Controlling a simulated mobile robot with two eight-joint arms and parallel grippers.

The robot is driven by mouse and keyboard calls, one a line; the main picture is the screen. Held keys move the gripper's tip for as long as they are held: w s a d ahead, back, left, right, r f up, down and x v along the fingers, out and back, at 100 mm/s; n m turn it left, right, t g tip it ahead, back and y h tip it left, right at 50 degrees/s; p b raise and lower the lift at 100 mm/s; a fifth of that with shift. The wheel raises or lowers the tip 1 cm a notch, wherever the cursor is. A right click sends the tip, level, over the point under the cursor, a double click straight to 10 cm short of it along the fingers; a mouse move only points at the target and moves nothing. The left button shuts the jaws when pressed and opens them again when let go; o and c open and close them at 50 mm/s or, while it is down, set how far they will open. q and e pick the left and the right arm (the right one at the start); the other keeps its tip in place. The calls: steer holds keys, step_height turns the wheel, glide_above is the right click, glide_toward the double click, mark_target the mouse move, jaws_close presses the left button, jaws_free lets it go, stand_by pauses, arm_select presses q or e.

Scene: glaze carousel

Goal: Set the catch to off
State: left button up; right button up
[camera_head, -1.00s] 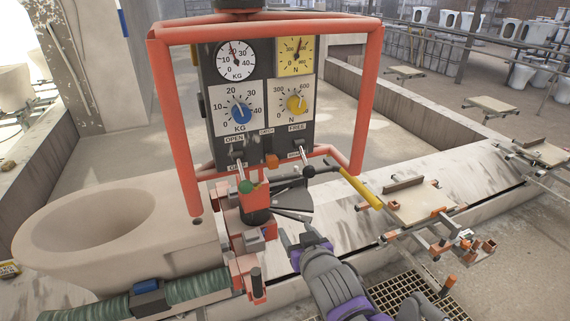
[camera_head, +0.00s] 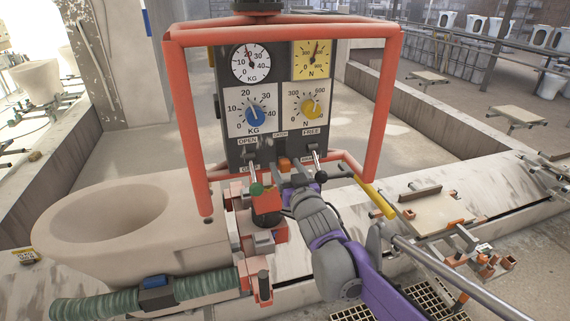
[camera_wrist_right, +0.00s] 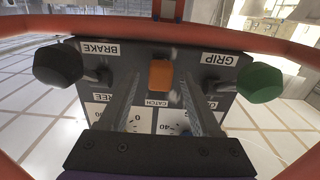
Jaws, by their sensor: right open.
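The catch is a small orange switch (camera_head: 284,163) at the bottom of the dark control panel (camera_head: 232,151), between two levers. In the right wrist view the orange catch (camera_wrist_right: 161,75) sits above an upside-down CATCH label. My right gripper (camera_head: 296,178) is just in front of the panel's lower edge, close to the catch. In the wrist view its two fingers are open, one on each side of the catch, with gaps showing. I cannot tell whether either finger touches it, nor which setting it is in. My left gripper is not in view.
A green-knobbed lever (camera_wrist_right: 260,82) by GRIP and a black-knobbed lever (camera_wrist_right: 58,66) by BRAKE flank the catch closely. A red tube frame (camera_head: 388,110) surrounds the panel. A beige toilet bowl (camera_head: 80,255) stands left, and a yellow handle (camera_head: 376,199) sticks out right.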

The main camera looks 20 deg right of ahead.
steer(key=shift+w, duration=0.7)
jaws_close()
stand_by(1.0)
